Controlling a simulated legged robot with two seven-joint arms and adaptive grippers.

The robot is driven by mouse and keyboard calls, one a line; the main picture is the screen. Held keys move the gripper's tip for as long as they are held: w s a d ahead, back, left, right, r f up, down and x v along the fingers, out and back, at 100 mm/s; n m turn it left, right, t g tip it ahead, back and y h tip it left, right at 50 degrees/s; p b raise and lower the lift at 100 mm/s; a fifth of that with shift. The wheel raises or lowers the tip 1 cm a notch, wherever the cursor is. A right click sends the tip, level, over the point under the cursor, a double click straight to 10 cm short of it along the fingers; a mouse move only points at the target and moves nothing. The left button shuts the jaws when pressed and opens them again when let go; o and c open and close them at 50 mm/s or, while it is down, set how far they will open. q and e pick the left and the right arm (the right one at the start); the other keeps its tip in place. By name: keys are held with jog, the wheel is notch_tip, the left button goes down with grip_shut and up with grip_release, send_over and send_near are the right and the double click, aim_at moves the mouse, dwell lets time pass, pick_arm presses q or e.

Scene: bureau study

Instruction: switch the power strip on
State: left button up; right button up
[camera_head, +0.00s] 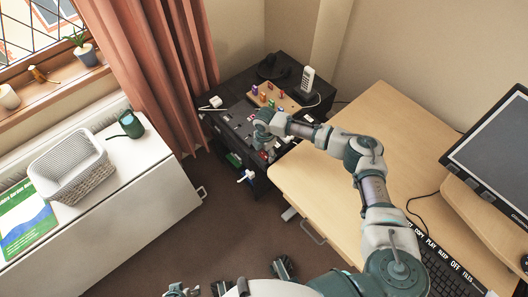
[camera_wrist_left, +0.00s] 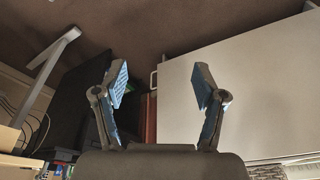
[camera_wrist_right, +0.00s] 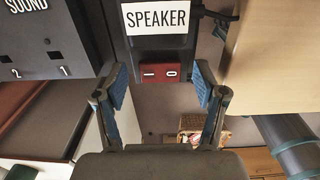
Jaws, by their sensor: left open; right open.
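In the right wrist view a red rocker switch (camera_wrist_right: 160,73) marked I and 0 sits on a black body below a white SPEAKER label (camera_wrist_right: 157,18). I cannot tell which side is pressed or whether it is lit. My right gripper (camera_wrist_right: 165,82) is open, its fingertips on either side of the switch in that view; contact is not clear. In the head view my right gripper (camera_head: 267,150) is over the front edge of the black cabinet (camera_head: 245,95) and hides much of what lies there. My left gripper (camera_wrist_left: 161,82) is open and empty, away from the cabinet.
A dark SOUND panel (camera_wrist_right: 45,45) is beside the switch. A pegboard (camera_head: 272,98) and a white phone (camera_head: 307,78) stand farther back on the cabinet. The wooden desk (camera_head: 385,125) is close on the right; a white sideboard (camera_head: 130,185) with a basket (camera_head: 75,175) is left.

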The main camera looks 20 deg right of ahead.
jog(key=c, duration=1.1)
jog(key=shift+w+a+f+g, duration=0.1)
jog(key=shift+w+g, duration=0.1)
jog(key=shift+g, duration=0.3)
jog(key=shift+c, duration=0.2)
jog(key=shift+g, duration=0.3)
jog(key=shift+h, duration=0.3)
pick_arm(q)
jog(key=shift+w+d+t, duration=0.2)
jog(key=shift+w+t, duration=0.3)
jog(key=shift+w, duration=0.35)
pick_arm(e)
jog(key=o, duration=1.1)
jog(key=shift+o, duration=0.2)
